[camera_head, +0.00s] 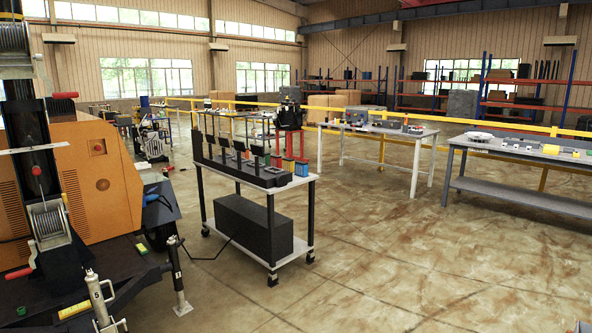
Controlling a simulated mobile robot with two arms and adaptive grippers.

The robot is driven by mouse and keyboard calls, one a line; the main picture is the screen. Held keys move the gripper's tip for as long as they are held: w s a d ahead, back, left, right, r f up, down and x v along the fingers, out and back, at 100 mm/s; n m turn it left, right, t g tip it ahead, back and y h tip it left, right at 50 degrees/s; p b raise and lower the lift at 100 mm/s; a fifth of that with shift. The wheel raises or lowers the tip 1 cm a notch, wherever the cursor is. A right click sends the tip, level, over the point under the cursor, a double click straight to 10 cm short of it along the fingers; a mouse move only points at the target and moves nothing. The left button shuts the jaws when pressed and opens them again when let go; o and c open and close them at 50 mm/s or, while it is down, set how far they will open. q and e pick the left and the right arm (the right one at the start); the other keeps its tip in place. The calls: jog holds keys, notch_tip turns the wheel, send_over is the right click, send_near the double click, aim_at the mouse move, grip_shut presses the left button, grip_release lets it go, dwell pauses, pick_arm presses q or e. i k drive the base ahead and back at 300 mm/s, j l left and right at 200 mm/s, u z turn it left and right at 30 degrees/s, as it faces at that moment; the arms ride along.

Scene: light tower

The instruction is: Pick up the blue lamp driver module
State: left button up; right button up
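A small blue block (302,168), which looks like the blue lamp driver module, is at the near right end of the cart (291,182). It sits beside a long black rack (232,168) that has several upright black pieces on it. Its lower part and exact seating are too small to tell. Neither of my grippers shows in the head view.
The wheeled cart carries a large black box (252,223) on its lower shelf. An orange machine (100,185) with a mast and outriggers stands at left. Grey workbenches (480,148) and yellow rails stand behind. The floor at front right is clear.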

aim_at(301, 168)
jog(key=i, duration=4.15)
jog(key=l+z, duration=0.05)
jog(key=l, duration=0.2)
